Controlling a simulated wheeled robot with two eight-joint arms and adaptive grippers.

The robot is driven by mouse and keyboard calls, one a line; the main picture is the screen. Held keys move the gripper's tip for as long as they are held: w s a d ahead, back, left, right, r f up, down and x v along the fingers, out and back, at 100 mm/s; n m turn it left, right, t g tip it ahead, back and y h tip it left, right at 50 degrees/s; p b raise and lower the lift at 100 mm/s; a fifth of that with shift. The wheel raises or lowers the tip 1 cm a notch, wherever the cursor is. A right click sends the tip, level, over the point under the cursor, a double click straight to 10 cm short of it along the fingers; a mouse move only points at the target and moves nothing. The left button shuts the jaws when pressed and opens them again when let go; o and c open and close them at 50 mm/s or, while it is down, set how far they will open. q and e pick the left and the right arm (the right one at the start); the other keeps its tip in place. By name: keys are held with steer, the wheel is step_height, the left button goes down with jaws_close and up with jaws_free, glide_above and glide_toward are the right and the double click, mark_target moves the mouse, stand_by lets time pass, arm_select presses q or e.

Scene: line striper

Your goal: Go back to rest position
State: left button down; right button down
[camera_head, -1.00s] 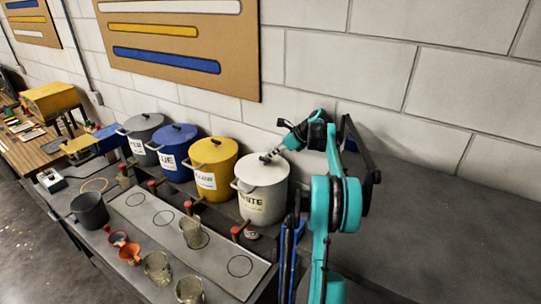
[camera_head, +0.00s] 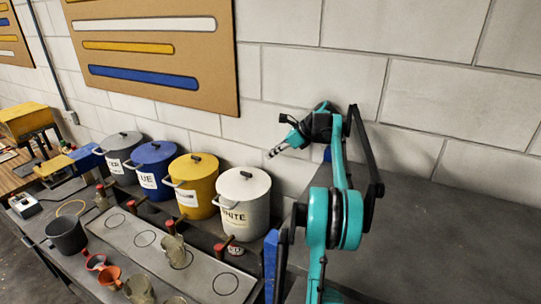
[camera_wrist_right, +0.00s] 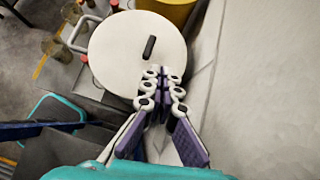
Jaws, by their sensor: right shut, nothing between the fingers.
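My right gripper (camera_head: 273,154) is shut and empty in the head view, up and to the right of the white pot (camera_head: 240,206). It is apart from the lid and its dark handle. In the right wrist view its closed fingers (camera_wrist_right: 163,74) show over the edge of the white lid (camera_wrist_right: 118,62), with the dark handle beyond the fingertips. The lid sits on the pot. My left gripper is in neither view.
Yellow (camera_head: 200,185), blue (camera_head: 157,168) and grey (camera_head: 121,155) lidded pots stand left of the white one. A tray with marked circles (camera_head: 148,238), glass beakers (camera_head: 176,250) and a dark bucket (camera_head: 66,235) lie in front. The wall is close behind; the right counter (camera_head: 440,235) is clear.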

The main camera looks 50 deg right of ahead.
steer(key=shift+a, duration=0.1)
steer(key=a+n+g+h, duration=0.15)
steer(key=a+n, duration=1.35)
steer(key=a, duration=1.7)
steer(key=s+a+f+n, duration=0.6)
steer(key=s+a+n, duration=0.25)
steer(key=a, duration=0.25)
steer(key=s+a+f+n+h, duration=0.2)
steer(key=s+a+f+n, duration=0.5)
steer(key=s+f+n, duration=0.15)
step_height(320, 180, down, 26)
steer(key=b, duration=2.7)
steer(key=shift+d+y, duration=0.1)
steer(key=shift+y, duration=0.15)
